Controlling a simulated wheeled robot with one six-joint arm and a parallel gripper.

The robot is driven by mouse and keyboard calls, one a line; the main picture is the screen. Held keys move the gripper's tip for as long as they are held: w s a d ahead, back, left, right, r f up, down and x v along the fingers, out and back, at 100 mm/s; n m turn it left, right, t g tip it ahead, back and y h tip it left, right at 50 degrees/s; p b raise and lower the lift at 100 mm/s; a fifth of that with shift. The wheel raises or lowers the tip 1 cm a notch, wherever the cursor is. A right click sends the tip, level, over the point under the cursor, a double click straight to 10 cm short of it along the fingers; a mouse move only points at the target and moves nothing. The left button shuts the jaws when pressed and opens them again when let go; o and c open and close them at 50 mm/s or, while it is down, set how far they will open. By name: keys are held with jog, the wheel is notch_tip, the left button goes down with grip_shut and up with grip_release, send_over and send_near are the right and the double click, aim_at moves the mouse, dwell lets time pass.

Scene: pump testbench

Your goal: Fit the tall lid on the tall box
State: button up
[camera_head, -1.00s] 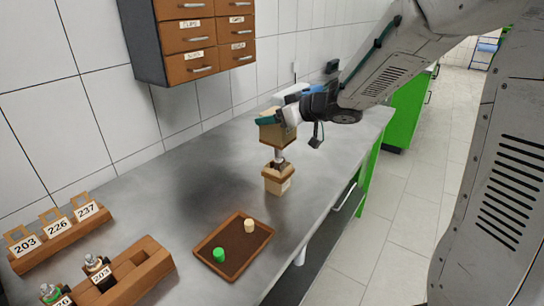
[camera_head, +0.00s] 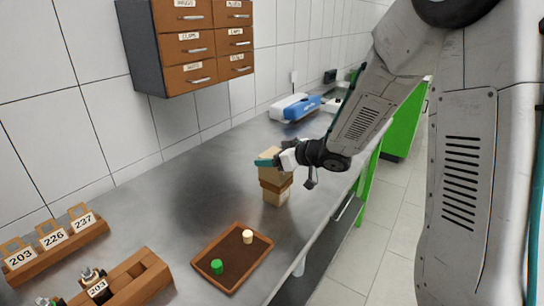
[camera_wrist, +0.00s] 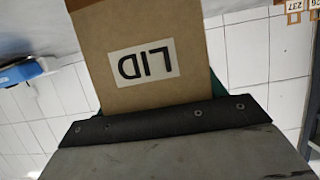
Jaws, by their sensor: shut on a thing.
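The tall lid (camera_head: 271,172) is a tan cardboard piece. In the wrist view it (camera_wrist: 142,30) fills the upper middle, with a "LID" label that reads upside down. My gripper (camera_head: 266,161) has teal fingers and is shut on the upper part of the lid. The tall box (camera_head: 277,197) is tan and stands upright on the bench, directly below the lid. The lid is at the box's top and looks in contact with it; I cannot tell whether it is fully seated. The box's opening and contents are hidden.
A brown tray (camera_head: 206,271) with a green cap (camera_head: 216,267) and a cream cap (camera_head: 247,237) lies in front. Wooden racks with numbered tags (camera_head: 50,240) stand at left. A blue and white item (camera_head: 302,107) lies behind. Drawers (camera_head: 200,45) hang on the wall.

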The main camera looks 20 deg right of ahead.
jog(key=shift+f, duration=0.15)
jog(key=o, duration=1)
jog(key=shift+c, duration=0.2)
